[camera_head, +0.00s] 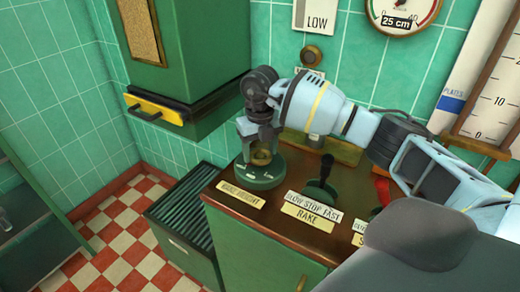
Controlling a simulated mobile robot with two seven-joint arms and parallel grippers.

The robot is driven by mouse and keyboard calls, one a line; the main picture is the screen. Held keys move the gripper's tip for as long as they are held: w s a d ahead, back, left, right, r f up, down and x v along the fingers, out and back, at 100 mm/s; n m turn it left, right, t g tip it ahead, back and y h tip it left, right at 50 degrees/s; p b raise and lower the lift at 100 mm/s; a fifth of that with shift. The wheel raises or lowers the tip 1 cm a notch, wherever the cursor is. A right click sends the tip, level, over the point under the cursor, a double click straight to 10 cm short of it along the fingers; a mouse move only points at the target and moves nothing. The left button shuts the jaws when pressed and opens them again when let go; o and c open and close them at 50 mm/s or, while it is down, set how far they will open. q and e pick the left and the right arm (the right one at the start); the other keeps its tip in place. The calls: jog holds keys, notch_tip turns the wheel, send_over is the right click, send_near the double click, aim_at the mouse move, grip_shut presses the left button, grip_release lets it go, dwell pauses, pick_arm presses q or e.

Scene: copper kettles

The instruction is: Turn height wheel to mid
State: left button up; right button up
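The height wheel is a round green dial (261,178) with a brass hub (262,157) on the counter's back left corner. A brass plate (241,194) in front of it seems to read "RAKE HEIGHT". My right gripper (260,150) points down over the wheel, its fingers on either side of the hub. Whether they touch or pinch the hub I cannot tell. Its fingers hide part of the wheel, and no pointer on it is clear. A round gauge (405,8) at the top right bears a "25 cm" tag. My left gripper is not in view.
A black lever (325,172) stands right of the wheel, behind plates marked "SLOW STOP FAST" and "RAKE". A wall scale (490,100) stands at right. A green cabinet (195,45) with a yellow handle hangs left. A dark ribbed box (180,215) stands beside the counter (255,240).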

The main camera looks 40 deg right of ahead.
jog(key=c, duration=0.4)
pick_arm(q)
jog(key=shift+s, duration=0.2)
pick_arm(e)
jog(key=shift+c, duration=0.4)
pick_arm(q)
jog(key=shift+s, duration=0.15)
pick_arm(e)
jog(key=n+p, duration=0.1)
jog(key=n, duration=0.3)
jog(key=shift+r, duration=0.1)
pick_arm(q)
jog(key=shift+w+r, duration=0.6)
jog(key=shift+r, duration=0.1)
pick_arm(e)
jog(key=n, duration=0.5)
jog(key=shift+n, duration=0.3)
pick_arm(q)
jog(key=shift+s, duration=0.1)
pick_arm(e)
jog(key=o, duration=1)
